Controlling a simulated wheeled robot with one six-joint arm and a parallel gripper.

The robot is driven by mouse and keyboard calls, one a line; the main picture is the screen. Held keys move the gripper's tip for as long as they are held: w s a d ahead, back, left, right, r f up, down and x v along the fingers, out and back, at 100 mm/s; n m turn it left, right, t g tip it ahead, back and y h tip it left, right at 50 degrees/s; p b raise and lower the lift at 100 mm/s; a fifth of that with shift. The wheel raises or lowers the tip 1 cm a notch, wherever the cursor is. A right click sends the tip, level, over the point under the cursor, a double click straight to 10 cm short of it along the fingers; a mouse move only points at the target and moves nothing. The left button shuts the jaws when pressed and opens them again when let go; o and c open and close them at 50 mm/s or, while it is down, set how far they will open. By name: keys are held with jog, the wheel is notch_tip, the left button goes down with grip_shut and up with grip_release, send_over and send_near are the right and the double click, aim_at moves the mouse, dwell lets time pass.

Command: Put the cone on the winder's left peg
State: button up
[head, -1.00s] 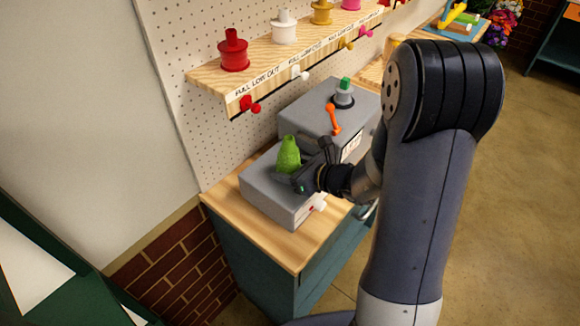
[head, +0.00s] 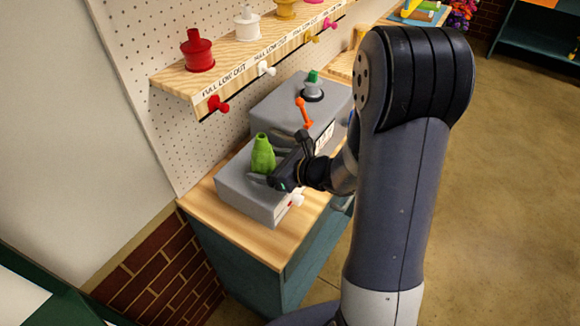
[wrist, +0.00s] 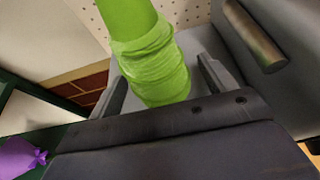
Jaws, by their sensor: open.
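The green cone (head: 262,155) stands nearly upright on the low left block of the grey winder (head: 240,194). The peg under it is hidden. My gripper (head: 274,180) is at the cone's lower right side, low over the block. In the wrist view the cone (wrist: 153,62) rises between the two fingers of my gripper (wrist: 161,72). The fingers are open, with a gap visible on the right side. The winder's taller rear block (head: 290,108) carries a grey peg with a green top (head: 313,84) and an orange crank (head: 303,112).
A wooden shelf (head: 175,84) above holds red (head: 197,52), white (head: 247,24) and other spools, with coloured knobs along its front. A pegboard wall (head: 150,130) is close behind. The wooden counter (head: 265,245) is bare in front of the winder. A purple thing (wrist: 20,158) shows low left in the wrist view.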

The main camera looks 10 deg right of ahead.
jog(key=v, duration=1)
jog(key=shift+s+d, duration=0.2)
jog(key=shift+s, duration=0.1)
jog(key=shift+r, duration=0.1)
jog(key=shift+c, duration=0.3)
dwell(1.3)
